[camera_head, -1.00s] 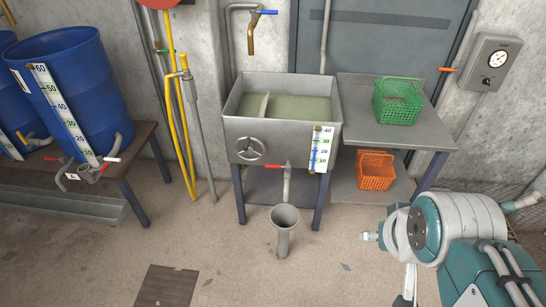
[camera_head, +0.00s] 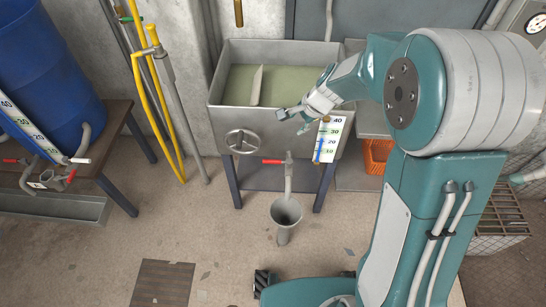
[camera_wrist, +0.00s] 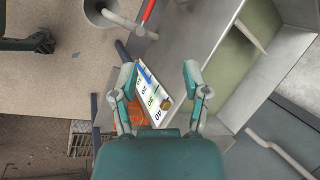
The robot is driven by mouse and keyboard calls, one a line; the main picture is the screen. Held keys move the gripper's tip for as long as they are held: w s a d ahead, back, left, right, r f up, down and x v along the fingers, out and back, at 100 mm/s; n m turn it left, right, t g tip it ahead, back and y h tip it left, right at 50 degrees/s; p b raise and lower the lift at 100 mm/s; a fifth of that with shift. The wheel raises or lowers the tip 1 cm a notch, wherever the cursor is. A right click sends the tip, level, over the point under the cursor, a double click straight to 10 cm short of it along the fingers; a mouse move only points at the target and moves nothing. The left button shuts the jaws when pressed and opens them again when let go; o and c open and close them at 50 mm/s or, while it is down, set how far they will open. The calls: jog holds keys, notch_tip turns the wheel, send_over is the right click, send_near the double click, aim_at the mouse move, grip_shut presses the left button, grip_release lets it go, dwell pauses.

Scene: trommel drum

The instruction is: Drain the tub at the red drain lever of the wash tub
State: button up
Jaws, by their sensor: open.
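The grey metal wash tub (camera_head: 225,118) stands on legs against the wall, with greenish water in it and a divider plate. Its red drain lever (camera_head: 273,161) sits on the outlet pipe below the tub's front, pointing left, above a grey floor funnel (camera_head: 286,211). In the wrist view the red lever (camera_wrist: 149,11) is at the top edge, beyond my fingertips. My gripper (camera_head: 294,116) is at the tub's front right, above and right of the lever and apart from it. In the wrist view my gripper (camera_wrist: 158,72) is open and empty, with the level gauge (camera_wrist: 148,92) between its fingers.
The tub's gauge (camera_head: 328,140) and handwheel (camera_head: 242,141) are on its front. An orange basket (camera_head: 377,155) is behind my arm. A blue barrel (camera_head: 45,75) on a bench (camera_head: 120,118) has another red-handled valve at left. The floor before the tub is mostly clear.

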aim_at(273, 161)
jog(key=w+a+f+m, duration=0.2)
jog(key=f, duration=0.7)
jog(key=w+a+f+m, duration=0.2)
jog(key=w+f, duration=0.1)
jog(key=f, duration=0.7)
jog(key=w+a+f+m, duration=0.2)
jog(key=f, duration=0.7)
jog(key=shift+w+a+f+g, duration=0.15)
jog(key=shift+w+a+g, duration=0.05)
jog(key=shift+a+g, duration=0.2)
jog(key=shift+d, duration=0.1)
grip_shut()
